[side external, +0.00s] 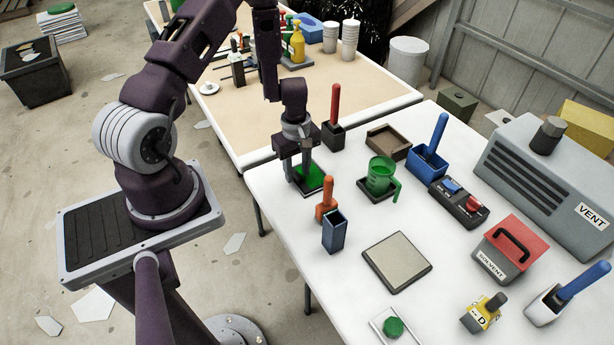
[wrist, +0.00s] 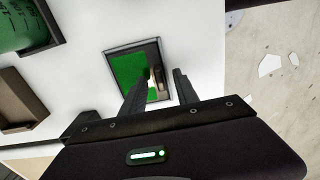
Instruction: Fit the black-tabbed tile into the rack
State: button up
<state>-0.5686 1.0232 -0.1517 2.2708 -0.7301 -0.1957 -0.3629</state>
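A green square tile (wrist: 128,72) lies in a dark, shallow square frame on the white table. It also shows in the side view (side external: 314,178), partly hidden by my fingers. A small dark tab (wrist: 157,78) with a pale patch stands on its right part in the wrist view. My gripper (side external: 305,178) is low over the tile, pointing down. In the wrist view its fingers (wrist: 163,76) are apart on either side of the tab, with a gap at the right finger. Whether the left finger touches the tab cannot be told. I cannot identify a rack for certain.
A green mug (side external: 381,175), an orange-handled tool (side external: 326,205), a blue-grey holder (side external: 335,232) and a dark holder with a red handle (side external: 333,133) stand nearby. A beige plate (side external: 397,261) lies towards the front. The table edge is close to the tile.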

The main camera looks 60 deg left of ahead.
aim_at(298, 174)
jog(key=shift+f, duration=0.2)
grip_shut()
notch_tip(298, 174, up, 15)
jog(key=w+d, duration=0.2)
jog(key=w, duration=1)
notch_tip(298, 174, down, 12)
jog(key=shift+w+f, duration=0.1)
jog(key=shift+f, duration=0.05)
